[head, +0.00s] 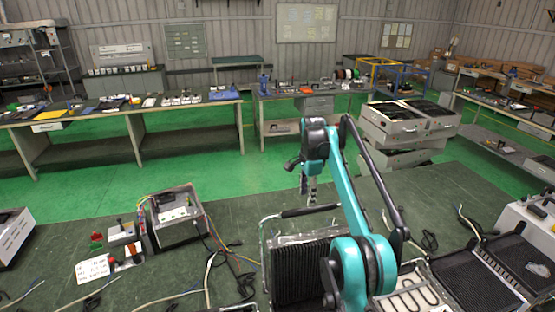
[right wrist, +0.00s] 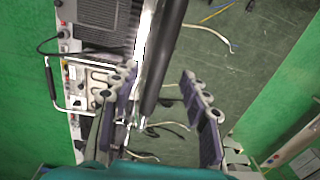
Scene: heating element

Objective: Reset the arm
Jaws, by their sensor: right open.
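My teal right arm (head: 345,185) rises from the bottom of the head view and bends down at its wrist. My right gripper (head: 310,190) hangs above the workbench, near the black handle (head: 308,211) of an open device. In the right wrist view, my right gripper (right wrist: 160,115) has its two dark fingers wide apart. A long black bar (right wrist: 168,60) runs down into the space between the fingers in that picture; I cannot tell whether it touches them. Nothing is visibly gripped. My left gripper is not in view.
The green workbench (head: 240,215) holds a black ribbed plate (head: 300,275), a tray with a bent heating element (head: 405,300), a grey box (head: 178,215) with wires, and a paper note (head: 92,268). Loose cables lie around. Tables (head: 110,112) stand behind, across a clear green floor.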

